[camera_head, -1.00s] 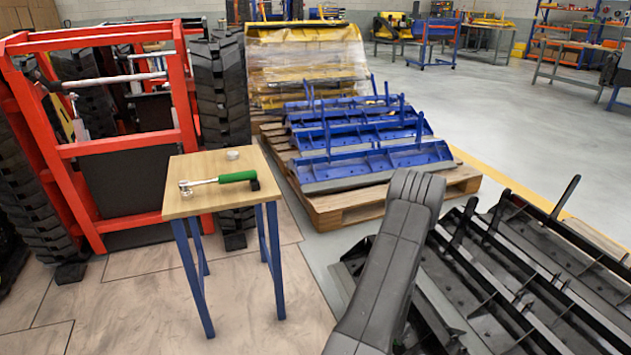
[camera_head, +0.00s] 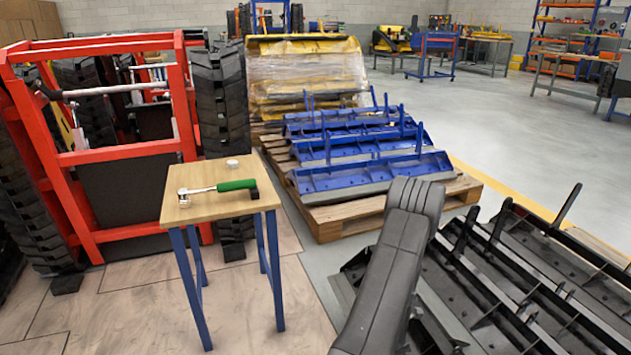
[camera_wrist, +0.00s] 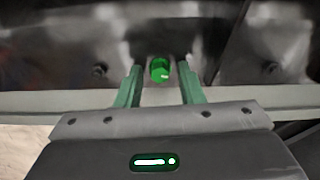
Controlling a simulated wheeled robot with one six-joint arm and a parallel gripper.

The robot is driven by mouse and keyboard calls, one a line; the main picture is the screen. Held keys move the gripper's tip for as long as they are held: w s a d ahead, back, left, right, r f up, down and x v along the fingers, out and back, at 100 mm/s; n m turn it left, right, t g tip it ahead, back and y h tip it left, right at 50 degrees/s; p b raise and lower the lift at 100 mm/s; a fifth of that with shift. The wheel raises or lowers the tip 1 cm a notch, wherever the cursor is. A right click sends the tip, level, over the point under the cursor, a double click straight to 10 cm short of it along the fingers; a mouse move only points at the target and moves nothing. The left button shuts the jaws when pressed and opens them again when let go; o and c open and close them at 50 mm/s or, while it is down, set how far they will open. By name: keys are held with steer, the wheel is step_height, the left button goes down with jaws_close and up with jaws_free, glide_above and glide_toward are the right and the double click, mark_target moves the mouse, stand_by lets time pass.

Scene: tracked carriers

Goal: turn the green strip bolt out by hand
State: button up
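The green bolt (camera_wrist: 159,70) shows in the wrist view, on a dark, shiny metal strip (camera_wrist: 220,40). My gripper (camera_wrist: 158,80) is open, with its two green fingers on either side of the bolt and a gap on each side. The bolt appears just beyond or between the fingertips; I cannot tell the exact depth. In the head view my dark grey arm (camera_head: 390,270) reaches over the right side, and my gripper and the bolt are not seen there.
A small wooden table (camera_head: 215,207) with blue legs holds a green-handled ratchet (camera_head: 237,185) and a small round item (camera_head: 232,164). Black strips (camera_head: 520,270) lie at right. Blue strips (camera_head: 375,172) rest on a pallet (camera_head: 340,222). A red frame (camera_head: 120,157) stands left. Floor is open at back right.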

steer(key=m, duration=1.3)
steer(key=shift+m, duration=0.4)
steer(key=m, duration=0.5)
steer(key=shift+m, duration=0.3)
steer(key=m, duration=0.5)
jaws_close()
steer(key=n, duration=0.7)
steer(key=shift+n, duration=1.4)
